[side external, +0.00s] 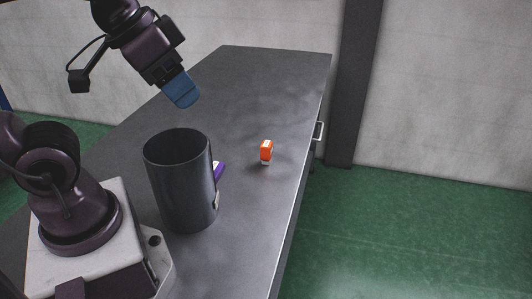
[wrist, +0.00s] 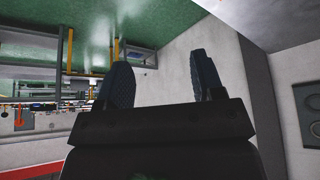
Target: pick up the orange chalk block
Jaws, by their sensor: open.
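The orange chalk block (side external: 266,150) stands on the dark grey table, right of the middle, with a small white part at its bottom. My gripper (side external: 182,92) is in the air at the upper left, well above the table and apart from the block. In the wrist view my gripper (wrist: 162,85) shows two blue fingers spread apart with nothing between them. The chalk block is not in the wrist view.
A tall dark grey open cylinder (side external: 182,190) stands on the table left of the block. A purple and white item (side external: 218,171) is partly hidden behind it. The table (side external: 262,85) is clear behind the block; its right edge is close to the block.

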